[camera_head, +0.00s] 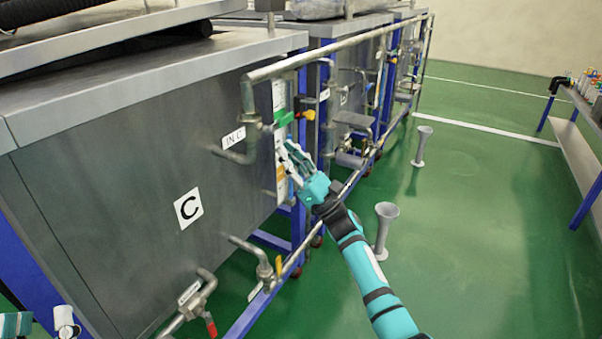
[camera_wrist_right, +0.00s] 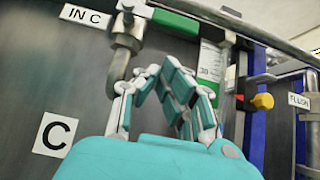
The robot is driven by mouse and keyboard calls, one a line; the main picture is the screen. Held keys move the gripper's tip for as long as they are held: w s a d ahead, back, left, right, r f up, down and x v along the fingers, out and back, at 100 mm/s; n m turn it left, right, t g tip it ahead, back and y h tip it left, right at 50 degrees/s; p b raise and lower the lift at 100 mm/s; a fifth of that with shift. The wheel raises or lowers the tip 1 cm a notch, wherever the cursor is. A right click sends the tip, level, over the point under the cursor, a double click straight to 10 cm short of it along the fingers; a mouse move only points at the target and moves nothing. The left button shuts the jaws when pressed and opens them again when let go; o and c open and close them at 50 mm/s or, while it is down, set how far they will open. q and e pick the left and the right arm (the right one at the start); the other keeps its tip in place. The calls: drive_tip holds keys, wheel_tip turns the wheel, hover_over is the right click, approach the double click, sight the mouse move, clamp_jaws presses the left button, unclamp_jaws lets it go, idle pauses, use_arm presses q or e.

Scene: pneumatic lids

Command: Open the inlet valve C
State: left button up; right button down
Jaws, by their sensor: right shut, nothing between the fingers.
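Inlet valve C (camera_head: 252,125) is a metal valve on a bent pipe at the upper front of tank C, beside the "IN C" label (camera_head: 233,138). Its green lever (camera_head: 284,118) points out to the right from the valve body. In the right wrist view the valve (camera_wrist_right: 127,35) is above the fingers, with the green lever (camera_wrist_right: 176,23) to its right. My right gripper (camera_head: 289,160) is shut and empty, just below the lever; its fingers (camera_wrist_right: 172,78) appear apart from it. My left gripper (camera_head: 40,323) is only partly visible at the bottom left corner.
A metal rail (camera_head: 345,43) runs along the front of the tanks. A red-handled valve (camera_head: 210,325) sits low on tank C. A yellow knob (camera_wrist_right: 262,101) is right of the lever. Grey funnel stands (camera_head: 386,212) are on the open green floor.

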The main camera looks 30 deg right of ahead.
sight(285, 120)
use_arm(q)
drive_tip(key=shift+w+f+g, duration=0.35)
drive_tip(key=shift+f+g, duration=0.05)
drive_tip(key=shift+f, duration=0.05)
use_arm(e)
wheel_tip(285, 120, up, 3)
drive_tip(key=shift+s+d+r, duration=0.1)
drive_tip(key=shift+r, duration=0.05)
drive_tip(key=shift+y, duration=0.3)
